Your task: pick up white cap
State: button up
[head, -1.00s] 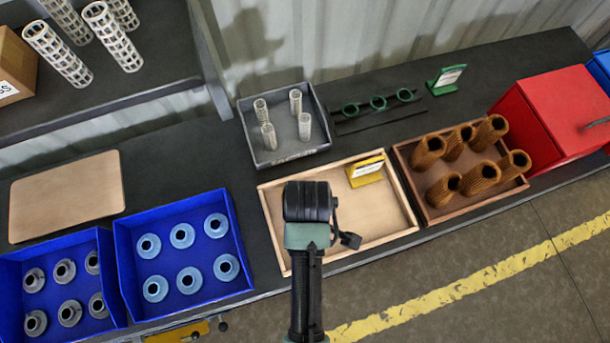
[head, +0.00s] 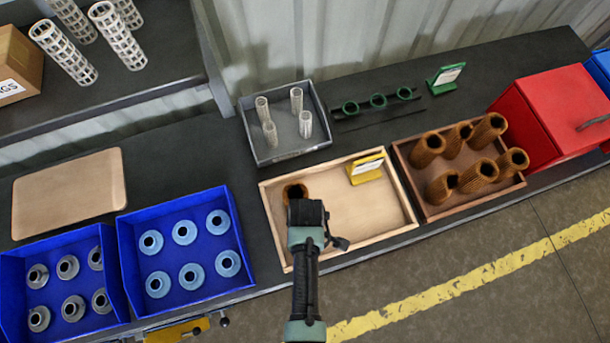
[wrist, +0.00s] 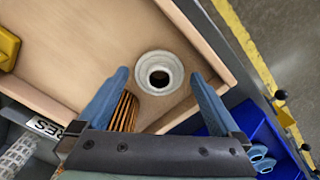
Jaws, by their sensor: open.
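The white cap (wrist: 159,73), a round flanged piece with a dark central hole, appears over the floor of the light wooden tray (wrist: 75,40) in the wrist view. My gripper (wrist: 160,76) is open, with its blue fingers on either side of the cap in that view. I cannot tell how far above the cap they are. In the head view my gripper and arm hide the cap, in front of the wooden tray (head: 375,215). A brown pleated cartridge (wrist: 124,111) is beside the cap, partly behind the left finger; it also shows in the head view (head: 293,191).
A yellow sign holder (head: 366,169) stands in the wooden tray. A brown tray (head: 405,175) of pleated cartridges lies right of it, a grey tray (head: 260,140) of mesh tubes behind. Blue bins (head: 240,240) (head: 20,270) of caps stand left.

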jog(key=shift+f, duration=0.3)
jog(key=c, duration=1.2)
jog(key=shift+o, duration=0.2)
jog(key=shift+r, duration=0.1)
